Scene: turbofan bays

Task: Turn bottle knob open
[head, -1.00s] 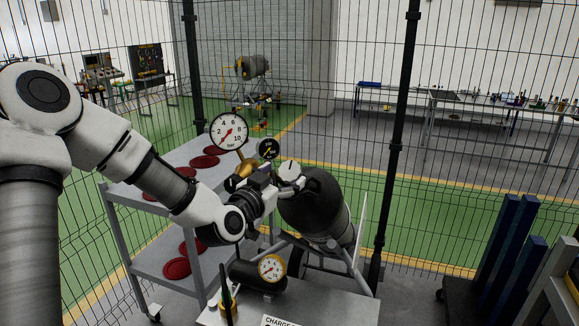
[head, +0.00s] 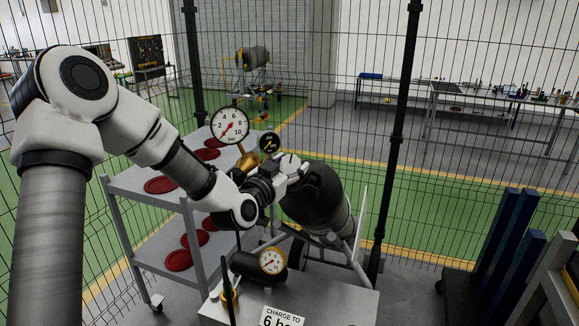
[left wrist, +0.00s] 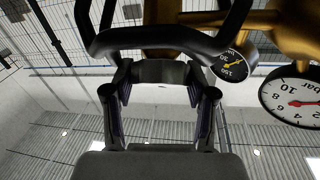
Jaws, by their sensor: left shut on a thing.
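The dark bottle (head: 318,198) lies tilted on a wheeled metal frame, its valve end toward the upper left. My left gripper (head: 286,174) is at the valve end, shut on the knob, which it mostly hides. In the left wrist view the left gripper (left wrist: 158,76) has a dark piece, seemingly the knob, between its fingertips. A black curved bar crosses just above them. A brass valve body (head: 250,160) carries a large white gauge (head: 230,125), its red needle pointing lower left, and a small black gauge (head: 269,142). My right gripper is out of view.
A grey shelf cart (head: 150,190) with red discs stands left of the bottle. In front is a small bench (head: 340,303) with a black cylinder, its gauge (head: 272,261) and a "CHARGE TO" sign. Wire fencing closes the back. Blue posts (head: 510,240) stand at right.

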